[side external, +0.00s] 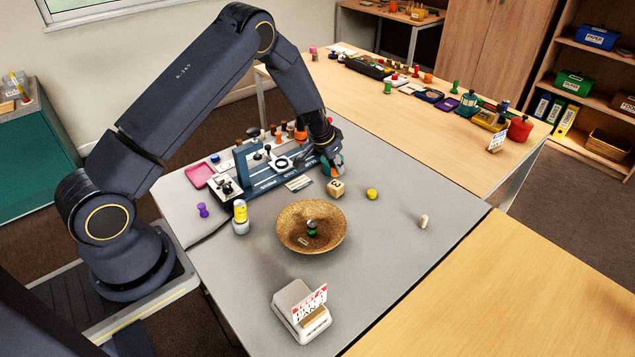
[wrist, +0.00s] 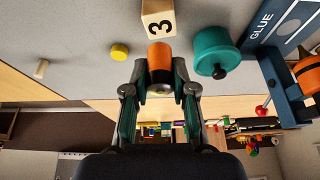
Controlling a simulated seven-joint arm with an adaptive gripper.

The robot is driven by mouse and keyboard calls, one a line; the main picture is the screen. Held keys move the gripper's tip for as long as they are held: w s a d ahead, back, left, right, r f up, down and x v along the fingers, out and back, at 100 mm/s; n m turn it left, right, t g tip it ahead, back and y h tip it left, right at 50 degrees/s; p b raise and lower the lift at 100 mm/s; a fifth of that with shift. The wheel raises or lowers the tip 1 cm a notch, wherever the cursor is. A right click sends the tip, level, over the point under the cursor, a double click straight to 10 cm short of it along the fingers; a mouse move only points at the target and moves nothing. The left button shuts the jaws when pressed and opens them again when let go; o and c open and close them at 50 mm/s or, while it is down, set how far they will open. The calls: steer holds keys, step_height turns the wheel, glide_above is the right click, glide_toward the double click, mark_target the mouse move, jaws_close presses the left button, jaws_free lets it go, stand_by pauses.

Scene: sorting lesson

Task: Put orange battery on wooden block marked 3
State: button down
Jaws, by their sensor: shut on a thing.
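In the wrist view the orange battery (wrist: 160,56), with a dark band, sits between the two fingers of my gripper (wrist: 160,88), which is shut on it. The wooden block marked 3 (wrist: 159,20) is just beyond the battery in this view, and its number shows. Whether battery and block touch I cannot tell. In the side view my gripper (side external: 332,168) is low at the right end of the blue rack. The wooden block (side external: 336,188) stands on the grey table just in front of it. The battery is largely hidden there.
A teal pot with a dark knob (wrist: 215,52) stands close right of the battery. The blue rack (wrist: 283,85) is beyond it. A yellow disc (side external: 372,194), a woven bowl (side external: 290,237) and a cream peg (side external: 423,221) are on the table. The table's right front is mostly clear.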

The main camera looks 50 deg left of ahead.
mark_target(336, 174)
steer(key=shift+w+f, duration=0.25)
steer(key=shift+f, duration=0.1)
steer(key=shift+w+a+f, duration=0.1)
steer(key=shift+w+f, duration=0.05)
steer(key=shift+f, duration=1.45)
steer(key=shift+f, duration=0.1)
steer(key=c, duration=0.9)
jaws_free()
steer(key=shift+c, duration=0.2)
